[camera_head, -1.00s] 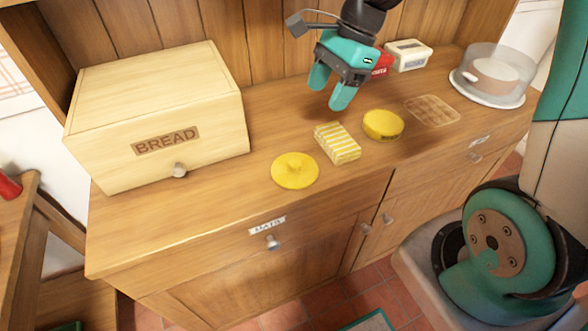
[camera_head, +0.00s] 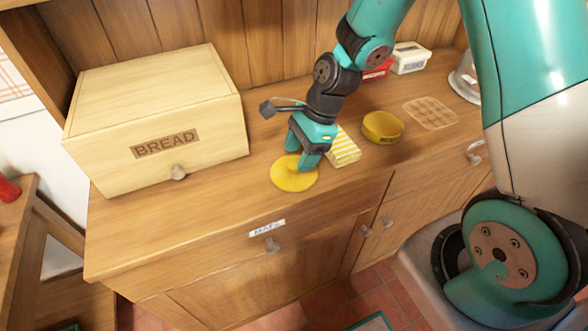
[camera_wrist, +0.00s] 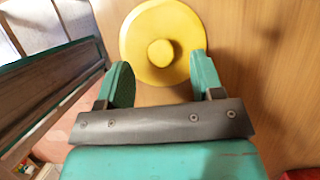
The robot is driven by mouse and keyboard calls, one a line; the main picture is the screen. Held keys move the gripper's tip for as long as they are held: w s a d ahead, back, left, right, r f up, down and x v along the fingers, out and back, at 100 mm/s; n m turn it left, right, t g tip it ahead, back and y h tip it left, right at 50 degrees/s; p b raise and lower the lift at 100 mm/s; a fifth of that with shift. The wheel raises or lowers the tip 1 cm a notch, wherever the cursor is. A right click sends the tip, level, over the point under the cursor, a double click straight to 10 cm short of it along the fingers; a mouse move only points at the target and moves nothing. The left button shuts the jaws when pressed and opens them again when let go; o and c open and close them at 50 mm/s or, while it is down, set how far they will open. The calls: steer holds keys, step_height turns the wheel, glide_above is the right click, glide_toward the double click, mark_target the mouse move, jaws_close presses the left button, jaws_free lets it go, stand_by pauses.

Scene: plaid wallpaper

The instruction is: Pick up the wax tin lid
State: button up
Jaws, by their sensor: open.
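My gripper (camera_head: 301,158) is open and empty, just above the lid with the fingers pointing down. The wrist view shows the two teal fingers of my gripper (camera_wrist: 160,66) spread apart. In the head view my gripper hides the lid's knob. I cannot tell whether a finger touches the lid.
A yellow-striped cloth or packet (camera_head: 344,150) lies close right of the lid. A round yellow tin (camera_head: 382,127) stands further right, before a square mat (camera_head: 431,112). The bread box (camera_head: 160,110) stands at left. The counter's front is clear.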

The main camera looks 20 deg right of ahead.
mark_target(285, 174)
steer(key=shift+x, duration=1.4)
steer(key=c, duration=1)
steer(key=shift+r, duration=0.1)
